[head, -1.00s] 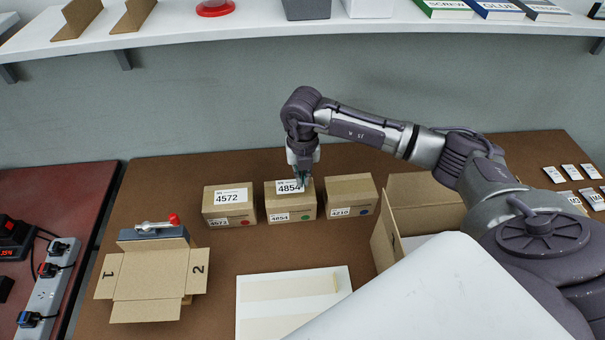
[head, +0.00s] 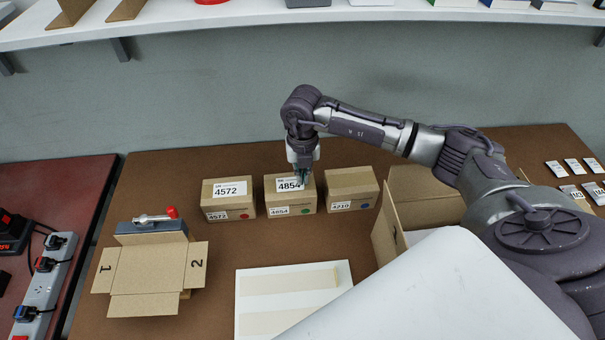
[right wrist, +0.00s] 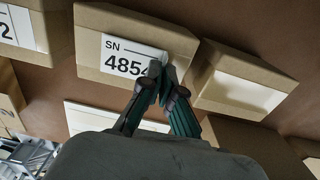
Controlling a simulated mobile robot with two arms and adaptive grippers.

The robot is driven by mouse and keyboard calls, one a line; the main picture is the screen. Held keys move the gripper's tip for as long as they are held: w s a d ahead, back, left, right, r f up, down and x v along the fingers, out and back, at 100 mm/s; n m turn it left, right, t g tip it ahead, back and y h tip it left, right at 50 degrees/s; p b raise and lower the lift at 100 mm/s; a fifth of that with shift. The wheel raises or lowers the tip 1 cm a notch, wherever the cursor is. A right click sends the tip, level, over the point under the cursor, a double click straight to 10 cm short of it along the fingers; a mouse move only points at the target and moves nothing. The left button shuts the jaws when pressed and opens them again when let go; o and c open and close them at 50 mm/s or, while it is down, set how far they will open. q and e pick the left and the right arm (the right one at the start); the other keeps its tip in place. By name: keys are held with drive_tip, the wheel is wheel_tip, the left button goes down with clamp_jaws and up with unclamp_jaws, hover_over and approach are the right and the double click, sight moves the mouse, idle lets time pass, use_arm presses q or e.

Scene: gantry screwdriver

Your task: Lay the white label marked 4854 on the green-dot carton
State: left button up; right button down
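The white label marked 4854 (head: 287,184) lies on or just over the top of the green-dot carton (head: 292,203), the middle one of three. It looks flat and roughly square to the carton; whether it touches all over I cannot tell. My right gripper (head: 302,181) points down at the label's right edge. In the right wrist view its fingertips (right wrist: 162,73) are drawn close together around that edge of the label (right wrist: 122,60) and partly hide the last digit. My left gripper is in neither view.
The red-dot carton (head: 228,202) with a 4572 label stands to the left. The blue-dot carton (head: 351,190), bare on top, stands close on the right. A white label sheet (head: 252,284), a flattened-open small box (head: 150,268) and an open carton (head: 410,215) are nearer.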

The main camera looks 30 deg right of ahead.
drive_tip(key=shift+f, duration=0.1)
idle(0.3)
drive_tip(key=c, duration=1.2)
unclamp_jaws()
drive_tip(key=shift+c, duration=0.2)
wheel_tip(320, 180, up, 12)
